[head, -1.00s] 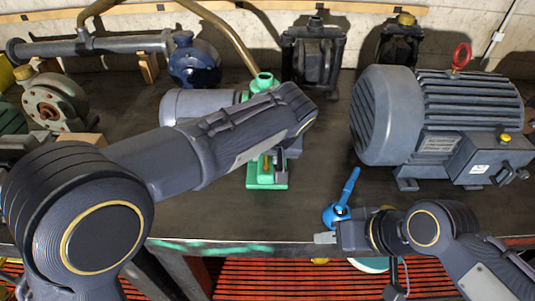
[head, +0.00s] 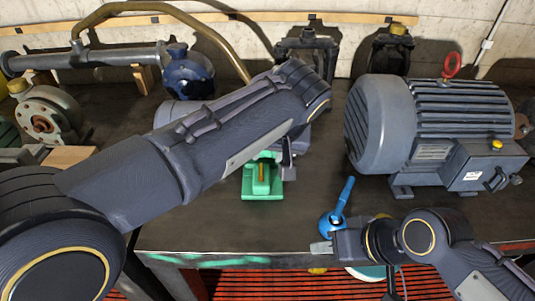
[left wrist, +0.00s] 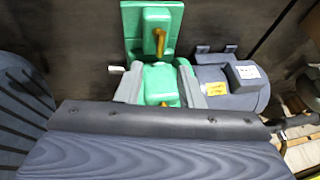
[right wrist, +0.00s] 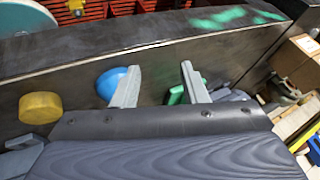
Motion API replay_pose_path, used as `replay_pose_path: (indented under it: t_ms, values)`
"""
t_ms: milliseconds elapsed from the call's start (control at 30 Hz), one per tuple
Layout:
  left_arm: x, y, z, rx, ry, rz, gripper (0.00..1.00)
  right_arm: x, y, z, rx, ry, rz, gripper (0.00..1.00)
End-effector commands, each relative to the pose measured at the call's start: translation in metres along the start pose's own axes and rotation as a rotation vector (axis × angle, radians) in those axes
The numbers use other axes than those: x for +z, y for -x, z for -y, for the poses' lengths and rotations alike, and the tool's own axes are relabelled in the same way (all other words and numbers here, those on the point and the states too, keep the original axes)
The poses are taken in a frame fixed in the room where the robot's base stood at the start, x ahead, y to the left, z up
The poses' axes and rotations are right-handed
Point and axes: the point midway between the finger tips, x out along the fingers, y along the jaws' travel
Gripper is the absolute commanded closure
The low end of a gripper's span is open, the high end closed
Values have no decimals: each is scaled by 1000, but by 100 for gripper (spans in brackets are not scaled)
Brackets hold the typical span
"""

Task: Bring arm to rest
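My left gripper (head: 288,160) hangs over the bench behind the large left forearm, beside a green fixture (head: 262,183). In the left wrist view its two fingers (left wrist: 160,82) are spread, with a green part with a brass-coloured piece (left wrist: 160,85) between or beyond them; I see no clear grip on it. My right gripper (head: 322,247) is low at the bench's front edge, below a blue oil can (head: 333,222). In the right wrist view its fingers (right wrist: 160,85) are apart with nothing held between them; the blue can (right wrist: 112,84) is partly behind one finger.
A large grey motor (head: 435,130) stands on the bench (head: 220,230) at the right. A blue pump (head: 187,75) with a long pipe and a flanged part (head: 45,118) are at the back left. Bare bench top lies between the green fixture and the front edge.

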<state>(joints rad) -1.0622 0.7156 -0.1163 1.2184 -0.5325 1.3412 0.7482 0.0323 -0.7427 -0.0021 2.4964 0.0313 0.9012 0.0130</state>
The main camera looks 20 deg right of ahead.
Motion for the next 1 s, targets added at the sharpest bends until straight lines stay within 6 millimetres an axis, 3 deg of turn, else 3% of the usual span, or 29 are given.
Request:
replay_pose_path:
  t_ms: [367,467,567,700,800,900,1000]
  values:
    - [0,0,7,7,7,6,66,0,0,0,0,0,0,60]
    - [2,-1,39,40,33,31,66,-1,1,0,0,0,0,60]
    - [16,-2,98,107,81,71,66,-1,3,1,0,0,0,60]
    - [64,-2,184,225,169,107,66,-2,5,2,0,0,0,60]
    - [108,-1,228,299,236,100,66,-3,6,3,0,0,0,60]
    - [158,0,258,355,307,72,66,-4,8,4,0,0,0,60]
    - [207,0,273,392,380,28,66,-5,9,4,0,0,0,60]
